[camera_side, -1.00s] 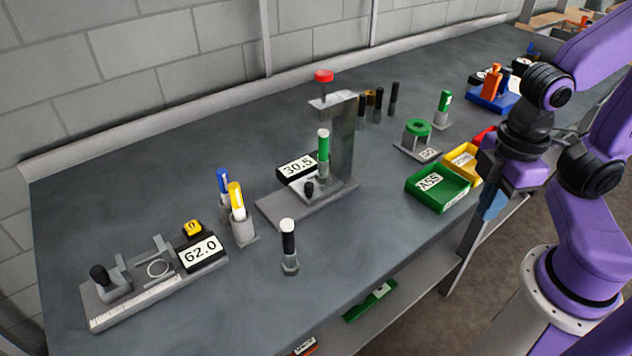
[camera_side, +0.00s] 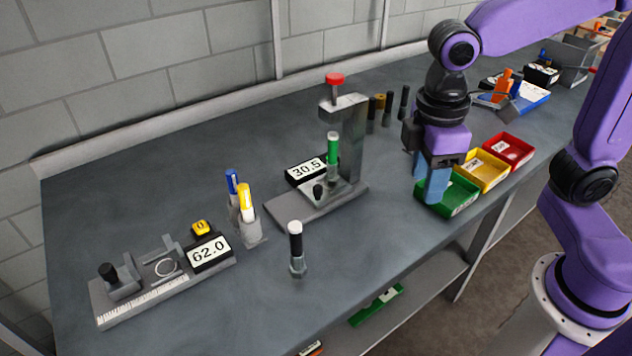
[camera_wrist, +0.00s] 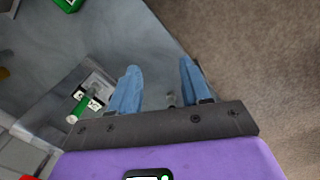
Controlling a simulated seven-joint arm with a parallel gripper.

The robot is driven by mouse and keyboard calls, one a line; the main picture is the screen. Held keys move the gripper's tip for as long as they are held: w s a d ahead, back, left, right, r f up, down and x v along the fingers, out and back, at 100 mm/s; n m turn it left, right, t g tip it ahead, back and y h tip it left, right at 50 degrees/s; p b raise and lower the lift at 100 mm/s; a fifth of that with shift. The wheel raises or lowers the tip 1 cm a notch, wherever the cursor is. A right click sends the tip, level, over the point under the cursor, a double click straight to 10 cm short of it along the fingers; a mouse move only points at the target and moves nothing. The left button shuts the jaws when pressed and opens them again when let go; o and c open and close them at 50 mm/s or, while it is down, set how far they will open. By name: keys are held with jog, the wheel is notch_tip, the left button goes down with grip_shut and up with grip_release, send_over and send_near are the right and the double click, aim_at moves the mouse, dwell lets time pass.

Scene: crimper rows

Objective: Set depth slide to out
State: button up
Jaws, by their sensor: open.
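The press stand (camera_side: 352,140) has a red top knob, a green-and-white upright tool (camera_side: 333,150) and a display reading 30.5 (camera_side: 306,169). A small black knob (camera_side: 318,191) stands on its base plate; I cannot tell for sure that this is the depth slide. A measuring fixture (camera_side: 143,295) at the left has a ruled front edge, a black knob (camera_side: 107,271) and a display reading 62.0.
Green (camera_side: 462,199), yellow (camera_side: 482,171) and red (camera_side: 510,151) bins stand along the right front edge. A black-and-white tool (camera_side: 296,250) stands upright before the press. Blue and yellow markers (camera_side: 245,202) stand left of it. Bare bench lies between press and bins.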

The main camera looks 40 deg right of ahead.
jog(key=w+a+r+m+g+h, duration=0.1)
jog(key=w+a, duration=0.3)
jog(key=w, duration=0.5)
jog(key=w+a+r+h, duration=0.1)
jog(key=w+a, duration=0.4)
jog(key=w, duration=0.3)
jog(key=m+g, duration=0.2)
send_over(317, 187)
jog(key=w+a, duration=0.5)
jog(key=f, duration=0.2)
jog(key=shift+d, duration=0.1)
jog(key=x, duration=1.7)
jog(key=shift+d, duration=0.25)
jog(key=shift+a, duration=0.1)
grip_shut()
